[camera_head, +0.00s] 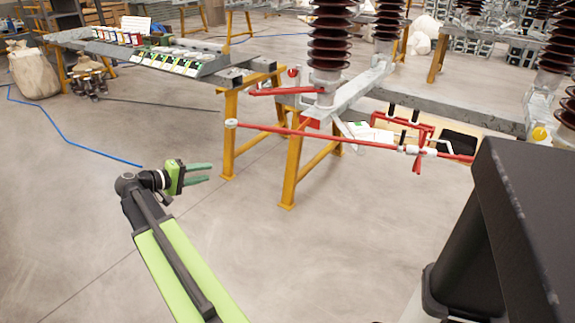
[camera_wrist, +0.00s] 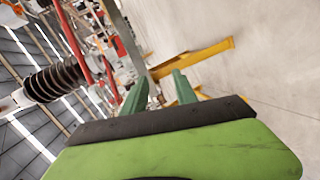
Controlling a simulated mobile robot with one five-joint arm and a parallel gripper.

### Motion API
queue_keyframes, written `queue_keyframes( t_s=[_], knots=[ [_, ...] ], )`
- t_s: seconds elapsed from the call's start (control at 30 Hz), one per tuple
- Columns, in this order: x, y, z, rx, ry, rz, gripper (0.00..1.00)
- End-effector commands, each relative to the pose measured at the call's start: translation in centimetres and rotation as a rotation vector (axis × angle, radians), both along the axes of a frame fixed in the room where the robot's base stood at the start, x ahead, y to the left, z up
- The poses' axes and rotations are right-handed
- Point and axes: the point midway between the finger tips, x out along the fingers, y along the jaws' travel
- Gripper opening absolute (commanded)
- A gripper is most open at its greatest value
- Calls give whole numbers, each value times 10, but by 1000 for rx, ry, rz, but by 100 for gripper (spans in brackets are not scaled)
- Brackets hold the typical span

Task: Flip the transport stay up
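A long thin red bar (camera_head: 310,134), which looks like the transport stay, runs nearly level in front of the isolator frame (camera_head: 350,92). Its left end has a pale round tip, and its right end meets a red bracket (camera_head: 424,135). My gripper (camera_head: 209,173) is left of the bar and apart from it, over open floor, with its green fingers pointing right. The fingers are spread with nothing between them; the gap also shows in the wrist view (camera_wrist: 160,76). Red bars (camera_wrist: 74,44) show at upper left in the wrist view, but I cannot tell which is the stay.
Yellow trestle legs (camera_head: 292,170) hold up the frame right of my gripper. Brown ribbed insulators (camera_head: 331,35) rise above it. A bench with a rack of parts (camera_head: 160,58) stands behind. A blue cable (camera_head: 75,145) lies on the floor at left. The floor around my gripper is clear.

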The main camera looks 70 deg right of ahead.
Motion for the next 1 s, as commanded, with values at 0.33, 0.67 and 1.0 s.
queue_keyframes(
  t_s=[0.33, 0.67, 1.0],
  knots=[
    [-91, -133, -26, -485, 288, -199, 34],
    [-105, -146, -9, -560, 347, -220, 34],
    [-145, -196, 17, -558, 346, -222, 34]
  ],
)
